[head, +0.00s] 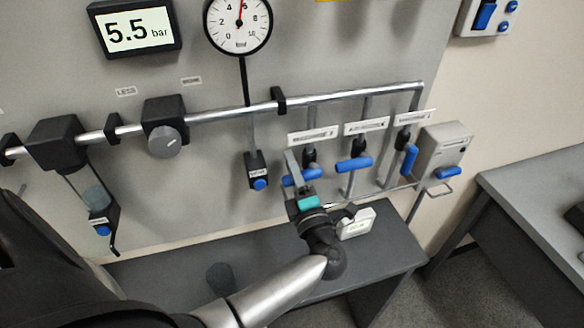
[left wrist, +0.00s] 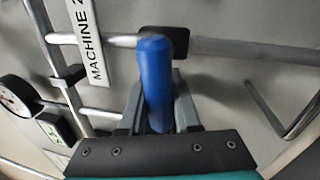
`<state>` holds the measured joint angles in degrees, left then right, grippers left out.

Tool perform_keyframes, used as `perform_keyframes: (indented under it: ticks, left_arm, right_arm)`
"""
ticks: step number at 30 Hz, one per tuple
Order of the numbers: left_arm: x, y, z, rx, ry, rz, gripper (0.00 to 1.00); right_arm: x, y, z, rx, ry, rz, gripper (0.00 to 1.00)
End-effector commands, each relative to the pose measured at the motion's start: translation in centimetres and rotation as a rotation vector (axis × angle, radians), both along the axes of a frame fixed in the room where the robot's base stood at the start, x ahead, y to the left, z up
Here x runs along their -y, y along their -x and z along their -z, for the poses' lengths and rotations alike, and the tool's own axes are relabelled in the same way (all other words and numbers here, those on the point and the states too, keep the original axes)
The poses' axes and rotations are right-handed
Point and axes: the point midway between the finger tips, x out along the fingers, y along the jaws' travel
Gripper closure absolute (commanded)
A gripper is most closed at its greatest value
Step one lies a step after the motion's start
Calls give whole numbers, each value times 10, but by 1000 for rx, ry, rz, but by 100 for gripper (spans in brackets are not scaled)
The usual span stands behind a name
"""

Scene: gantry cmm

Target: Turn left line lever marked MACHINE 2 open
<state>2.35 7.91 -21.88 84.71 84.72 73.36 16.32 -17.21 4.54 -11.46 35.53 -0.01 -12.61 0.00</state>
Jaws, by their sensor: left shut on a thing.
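The blue lever (head: 311,174) on the leftmost drop pipe lies roughly crosswise to its pipe in the head view, under a white label plate (head: 312,136) too small to read there. In the left wrist view the blue handle (left wrist: 155,85) stands between the fingers, and the label beside it reads MACHINE 2 (left wrist: 88,40). My left gripper (head: 296,180) is shut on this handle, with its fingers partly hiding it in the head view. My right gripper is not in view.
A second blue lever (head: 353,163) lies crosswise to the right, and a third (head: 409,160) runs nearly along its pipe. A grey box (head: 442,150) stands further right. A dark bench (head: 385,250) with a white device (head: 357,223) is below. The display (head: 135,30) reads 5.5 bar.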

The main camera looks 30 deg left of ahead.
Motion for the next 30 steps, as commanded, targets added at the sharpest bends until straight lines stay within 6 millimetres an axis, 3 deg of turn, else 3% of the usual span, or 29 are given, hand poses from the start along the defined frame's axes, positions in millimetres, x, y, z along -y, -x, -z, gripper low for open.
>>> perform_keyframes:
  ticks: [15,30]
  left_arm:
    - [2,-1,21,281,243,-3,100]
    - [4,-4,23,397,341,-1,100]
  right_arm:
    - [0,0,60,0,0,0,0]
    - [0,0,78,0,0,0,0]
